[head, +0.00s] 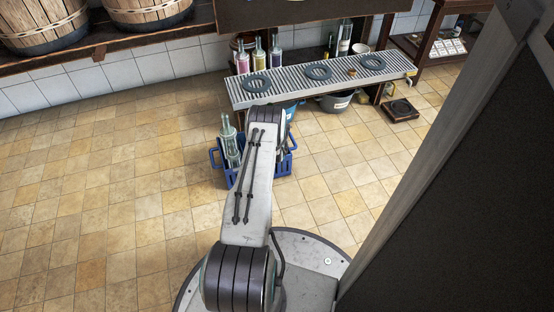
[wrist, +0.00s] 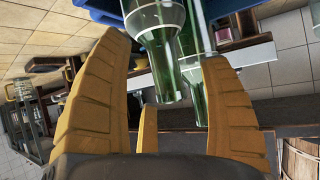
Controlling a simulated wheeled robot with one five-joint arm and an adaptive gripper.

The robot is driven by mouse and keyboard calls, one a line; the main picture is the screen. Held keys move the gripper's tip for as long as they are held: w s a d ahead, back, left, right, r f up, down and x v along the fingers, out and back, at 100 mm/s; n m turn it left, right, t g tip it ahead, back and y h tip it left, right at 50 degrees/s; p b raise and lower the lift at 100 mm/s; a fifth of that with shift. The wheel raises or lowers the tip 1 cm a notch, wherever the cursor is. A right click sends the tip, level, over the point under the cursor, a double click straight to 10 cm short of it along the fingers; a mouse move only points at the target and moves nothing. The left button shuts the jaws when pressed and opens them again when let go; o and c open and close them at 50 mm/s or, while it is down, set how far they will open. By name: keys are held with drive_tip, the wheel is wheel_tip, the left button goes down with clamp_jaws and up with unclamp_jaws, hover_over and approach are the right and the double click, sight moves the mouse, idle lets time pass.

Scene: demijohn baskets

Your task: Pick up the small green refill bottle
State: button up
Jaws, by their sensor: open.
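In the wrist view, my gripper (wrist: 164,50) is open, its yellow fingers spread wide. A clear greenish glass bottle (wrist: 158,22) shows between the fingertips, and a second, slimmer green bottle (wrist: 192,85) is beside it, close to the right finger. I see no finger closed on either. In the head view, green glass bottles (head: 229,143) stand in a blue crate (head: 231,178) on the floor. I cannot tell for sure which is the small green refill bottle. My arm covers the crate's middle and hides my gripper in that view.
A low grey slatted bench (head: 330,83) with dark rings stands behind the crate. Several coloured bottles (head: 259,58) stand at its far left. A grey pot (head: 336,102) is under it, and a dark tray (head: 400,111) lies to the right. The tiled floor on the left is clear.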

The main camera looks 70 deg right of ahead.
drive_tip(key=shift+w+d+f, duration=0.1)
drive_tip(key=shift+d+f, duration=0.05)
drive_tip(key=shift+d, duration=0.1)
drive_tip(key=shift+c, duration=0.4)
drive_tip(key=c, duration=1.3)
clamp_jaws()
wheel_tip(320, 180, up, 6)
drive_tip(key=p, duration=0.2)
drive_tip(key=shift+p, duration=0.3)
wheel_tip(320, 180, up, 12)
drive_tip(key=p, duration=1.2)
